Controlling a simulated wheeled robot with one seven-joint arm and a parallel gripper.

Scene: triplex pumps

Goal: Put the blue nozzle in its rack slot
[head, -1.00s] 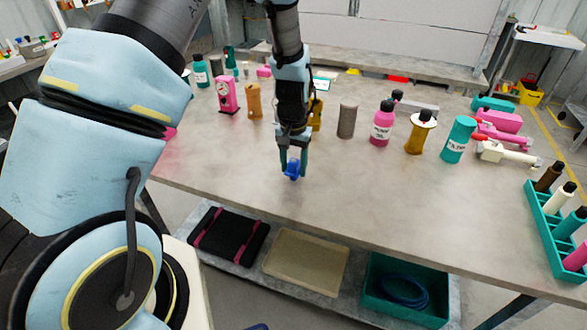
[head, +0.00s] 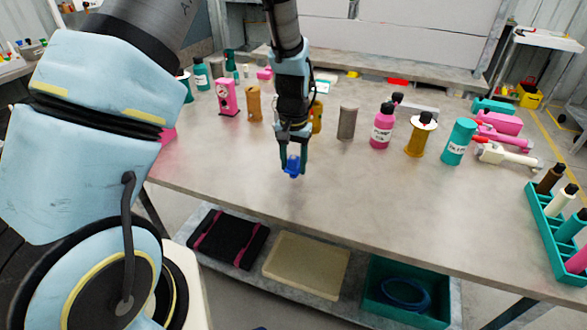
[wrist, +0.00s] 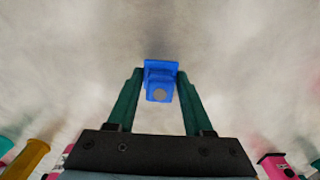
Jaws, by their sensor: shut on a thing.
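My gripper (head: 293,169) is shut on the blue nozzle (head: 292,166) and holds it over the middle front of the workbench. In the wrist view the blue nozzle (wrist: 161,80) sits between the two green fingertips, with a grey round spot on its near face. Whether it touches the bench top cannot be told. A teal rack (head: 546,222) stands at the bench's right end. Several bottles or nozzles in brown, cream, teal and pink stand in it. Its slots are partly hidden by them, and I cannot tell which is empty.
On the workbench (head: 380,210), a grey cylinder (head: 347,122), a pink bottle (head: 382,126), an amber spool (head: 420,134) and a teal cylinder (head: 458,141) stand right of my gripper. Pink tools (head: 500,130) lie farther right. The front strip toward the rack is clear.

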